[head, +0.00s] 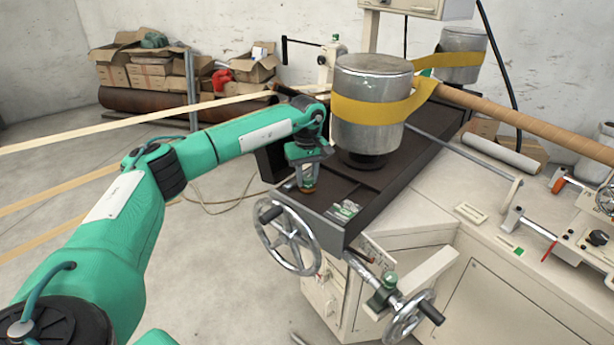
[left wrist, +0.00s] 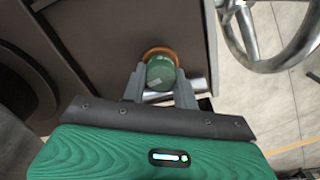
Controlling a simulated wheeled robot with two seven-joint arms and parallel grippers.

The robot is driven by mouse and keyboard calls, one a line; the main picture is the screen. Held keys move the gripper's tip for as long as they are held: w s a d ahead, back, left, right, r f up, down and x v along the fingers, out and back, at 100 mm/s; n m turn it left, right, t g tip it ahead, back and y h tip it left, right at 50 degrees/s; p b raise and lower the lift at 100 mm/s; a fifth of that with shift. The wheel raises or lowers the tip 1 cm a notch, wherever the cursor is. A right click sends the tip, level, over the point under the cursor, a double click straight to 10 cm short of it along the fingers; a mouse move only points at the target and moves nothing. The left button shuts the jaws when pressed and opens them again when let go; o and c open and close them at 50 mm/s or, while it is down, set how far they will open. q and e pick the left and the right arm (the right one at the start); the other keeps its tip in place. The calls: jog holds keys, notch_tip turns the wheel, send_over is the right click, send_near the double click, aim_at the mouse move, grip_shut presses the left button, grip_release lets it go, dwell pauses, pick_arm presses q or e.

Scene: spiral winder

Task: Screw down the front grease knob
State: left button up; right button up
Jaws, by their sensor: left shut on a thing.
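The front grease knob (left wrist: 161,72) is a green round cap with an orange-brown ring around its base, seen from above in the left wrist view. My left gripper (left wrist: 160,88) is shut on it, one finger on each side. In the head view my left gripper (head: 307,184) points down at the front left corner of the dark machine bed (head: 352,187), and the knob is mostly hidden by the fingers. My right gripper is in neither view.
A spoked handwheel (head: 287,238) stands just in front of the gripper, and a second handwheel (head: 410,316) lies lower right. A large metal drum (head: 368,108) with a yellow band stands right of the gripper. Open floor lies to the left.

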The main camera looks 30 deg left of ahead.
aim_at(307, 176)
pick_arm(q)
jog(key=o, duration=0.7)
jog(key=shift+r, duration=0.15)
jog(key=shift+c, duration=0.2)
jog(key=o, duration=0.3)
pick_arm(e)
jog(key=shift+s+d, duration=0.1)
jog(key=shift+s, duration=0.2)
pick_arm(q)
jog(key=shift+r, duration=0.4)
notch_tip(307, 176, up, 5)
jog(key=shift+r+b, duration=0.15)
jog(key=shift+b, duration=0.25)
notch_tip(307, 176, up, 8)
jog(key=shift+f, duration=0.2)
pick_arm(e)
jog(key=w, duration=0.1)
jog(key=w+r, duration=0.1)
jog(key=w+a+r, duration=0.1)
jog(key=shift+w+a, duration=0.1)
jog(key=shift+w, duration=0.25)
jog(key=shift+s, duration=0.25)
